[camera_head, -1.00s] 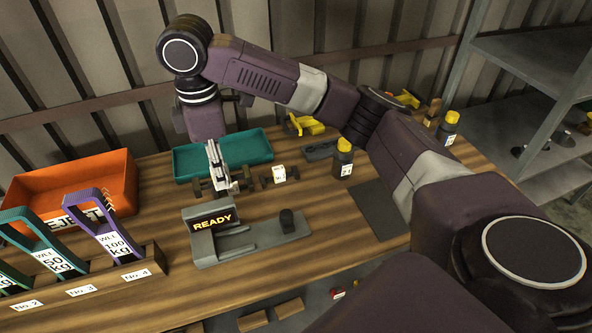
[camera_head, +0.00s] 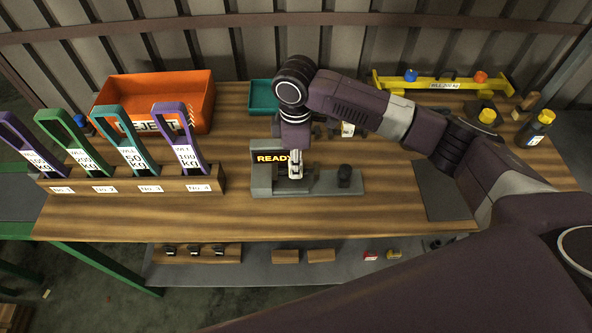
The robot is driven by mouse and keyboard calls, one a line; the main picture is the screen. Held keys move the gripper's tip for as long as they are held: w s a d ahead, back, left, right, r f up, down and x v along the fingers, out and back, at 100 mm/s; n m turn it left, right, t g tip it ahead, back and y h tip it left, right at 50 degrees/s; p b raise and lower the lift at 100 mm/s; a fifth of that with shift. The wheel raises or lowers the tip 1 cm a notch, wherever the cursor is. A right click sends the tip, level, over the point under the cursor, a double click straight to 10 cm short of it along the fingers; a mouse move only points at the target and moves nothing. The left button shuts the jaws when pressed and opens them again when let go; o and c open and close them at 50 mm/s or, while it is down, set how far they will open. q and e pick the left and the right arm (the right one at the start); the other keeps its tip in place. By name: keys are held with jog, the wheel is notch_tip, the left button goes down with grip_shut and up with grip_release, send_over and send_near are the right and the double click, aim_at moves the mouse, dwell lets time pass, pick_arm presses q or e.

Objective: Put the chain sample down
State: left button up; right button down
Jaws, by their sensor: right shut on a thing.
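My right gripper (camera_head: 295,170) points down over the left part of a grey device (camera_head: 265,180) with a lit "READY" display. The gripper is shut on the chain sample, which is too small and too covered by the fingers to make out clearly. I cannot tell whether the sample touches the device. A dark knob (camera_head: 344,175) stands on the right part of the device's base. My left gripper is not in view.
A rack (camera_head: 130,185) of coloured, weight-labelled tags stands left. Behind are an orange reject bin (camera_head: 196,100) and a partly hidden teal tray (camera_head: 262,97). A dark mat (camera_head: 440,192) lies right; a yellow-capped bottle (camera_head: 534,128) stands beyond. Bare wood lies in front.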

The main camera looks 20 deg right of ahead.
notch_tip(320, 180, down, 4)
jog(key=shift+r+p, duration=0.2)
jog(key=shift+p, duration=0.1)
jog(key=shift+f, duration=0.1)
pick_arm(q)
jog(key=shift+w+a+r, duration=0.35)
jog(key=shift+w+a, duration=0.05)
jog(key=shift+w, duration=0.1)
pick_arm(e)
jog(key=c, duration=2)
grip_release()
jog(key=shift+f, duration=0.15)
notch_tip(320, 180, up, 11)
jog(key=b, duration=0.2)
jog(key=shift+b, duration=0.3)
jog(key=shift+r, duration=0.7)
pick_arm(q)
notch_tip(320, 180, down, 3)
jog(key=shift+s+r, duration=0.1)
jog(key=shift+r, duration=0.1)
